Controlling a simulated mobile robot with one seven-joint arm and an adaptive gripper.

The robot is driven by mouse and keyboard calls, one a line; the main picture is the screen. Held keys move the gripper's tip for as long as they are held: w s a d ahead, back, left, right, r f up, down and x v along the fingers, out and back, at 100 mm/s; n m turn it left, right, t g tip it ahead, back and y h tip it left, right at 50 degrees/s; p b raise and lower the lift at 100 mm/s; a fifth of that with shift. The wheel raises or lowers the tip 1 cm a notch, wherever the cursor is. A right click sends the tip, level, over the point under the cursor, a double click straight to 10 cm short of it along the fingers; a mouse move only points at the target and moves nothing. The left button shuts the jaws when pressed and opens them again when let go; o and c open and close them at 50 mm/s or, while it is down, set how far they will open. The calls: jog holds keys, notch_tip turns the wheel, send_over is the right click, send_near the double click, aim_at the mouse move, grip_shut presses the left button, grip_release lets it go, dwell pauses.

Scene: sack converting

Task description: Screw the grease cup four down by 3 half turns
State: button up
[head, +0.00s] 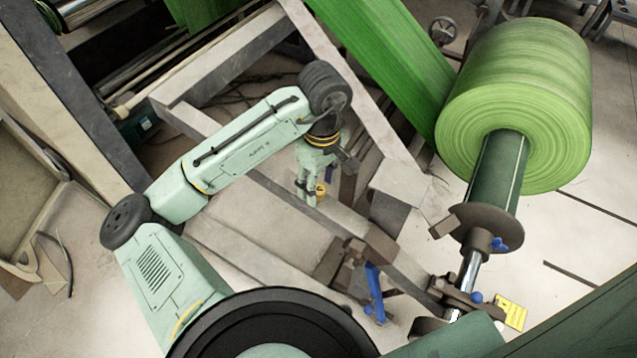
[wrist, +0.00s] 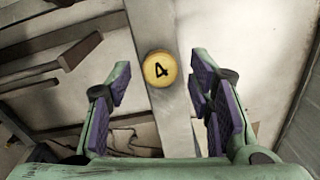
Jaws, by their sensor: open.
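The grease cup four (wrist: 160,69) is a round yellow cap with a black "4". In the wrist view it sits on a grey metal beam (wrist: 175,118), a little beyond and between my fingertips. My gripper (wrist: 162,85) is open, its two purple-padded fingers apart on either side of the cup's line, with nothing between the pads. In the head view my gripper (head: 312,194) points down over the frame beam, and a small part of the yellow cup (head: 321,191) shows beside the fingers. The fingers do not appear to touch the cup.
A large green roll (head: 520,100) on a shaft stands at the right. A blue-handled part (head: 375,292) and brown blocks (head: 340,265) sit on the frame near my gripper. A slanted grey frame bar (head: 345,75) rises behind the arm. Pale floor shows around the beam.

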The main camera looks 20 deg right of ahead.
jog(key=shift+f, duration=0.4)
jog(key=shift+c, duration=0.3)
grip_shut()
